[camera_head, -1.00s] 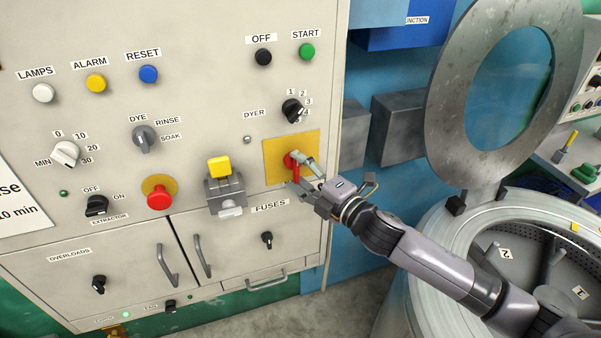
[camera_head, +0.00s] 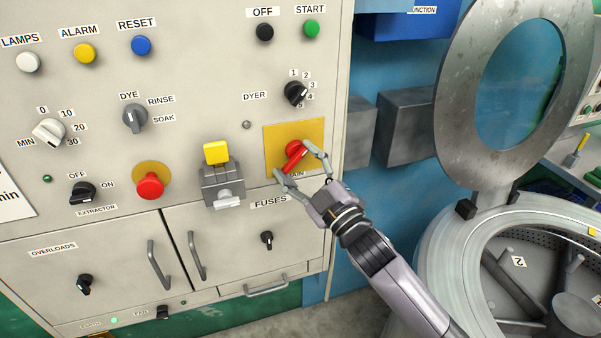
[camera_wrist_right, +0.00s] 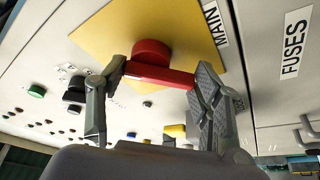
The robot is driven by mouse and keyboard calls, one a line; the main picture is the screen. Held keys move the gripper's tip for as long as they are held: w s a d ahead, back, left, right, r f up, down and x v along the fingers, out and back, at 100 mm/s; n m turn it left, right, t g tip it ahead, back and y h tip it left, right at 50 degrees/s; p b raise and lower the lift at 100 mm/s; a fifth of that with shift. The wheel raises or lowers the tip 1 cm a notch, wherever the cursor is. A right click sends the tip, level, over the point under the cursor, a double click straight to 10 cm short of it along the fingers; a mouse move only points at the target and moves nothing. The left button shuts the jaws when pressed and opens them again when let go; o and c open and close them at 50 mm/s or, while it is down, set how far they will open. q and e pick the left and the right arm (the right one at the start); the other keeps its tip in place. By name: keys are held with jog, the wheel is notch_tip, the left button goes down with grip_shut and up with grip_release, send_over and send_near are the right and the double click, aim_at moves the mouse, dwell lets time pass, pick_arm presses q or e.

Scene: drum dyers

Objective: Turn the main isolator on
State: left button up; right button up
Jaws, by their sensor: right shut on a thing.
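The main isolator is a red rotary handle (camera_head: 294,157) on a yellow plate (camera_head: 272,140) at the right of the panel. The handle lies diagonally, from lower left to upper right in the head view. My right gripper (camera_head: 293,163) is shut on the handle, with a finger at each end of the bar. The right wrist view shows the red bar (camera_wrist_right: 160,75) spanning between the fingers of the gripper (camera_wrist_right: 161,82), with the "MAIN" label (camera_wrist_right: 214,22) beside it. In the head view that label is partly hidden by the gripper. My left gripper is not in view.
A yellow-topped switch (camera_head: 216,153) and a red mushroom button (camera_head: 150,185) sit left of the plate. The dyer selector (camera_head: 295,93) is just above. A grey box (camera_head: 405,127) and an open drum (camera_head: 450,250) with raised lid (camera_head: 455,130) stand to the right.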

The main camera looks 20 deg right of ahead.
jog(key=m, duration=0.2)
jog(key=m+t+h+b, duration=0.1)
jog(key=m, duration=0.1)
jog(key=m+h, duration=0.1)
jog(key=m, duration=0.1)
jog(key=shift+a+t+b, duration=0.25)
jog(key=shift+t+b, duration=0.05)
jog(key=shift+t, duration=0.1)
jog(key=m+h, duration=0.1)
jog(key=m, duration=0.1)
jog(key=m+h, duration=0.1)
jog(key=m, duration=0.1)
jog(key=m+h, duration=0.1)
jog(key=m, duration=0.1)
jog(key=shift+a+r+m+t, duration=0.15)
jog(key=shift+r+m+t, duration=0.1)
jog(key=shift+m+t, duration=0.05)
jog(key=shift+m+h, duration=0.3)
jog(key=shift+m, duration=0.1)
jog(key=o, duration=1.2)
jog(key=shift+r, duration=0.1)
jog(key=shift+c, duration=0.2)
jog(key=v, duration=1.2)
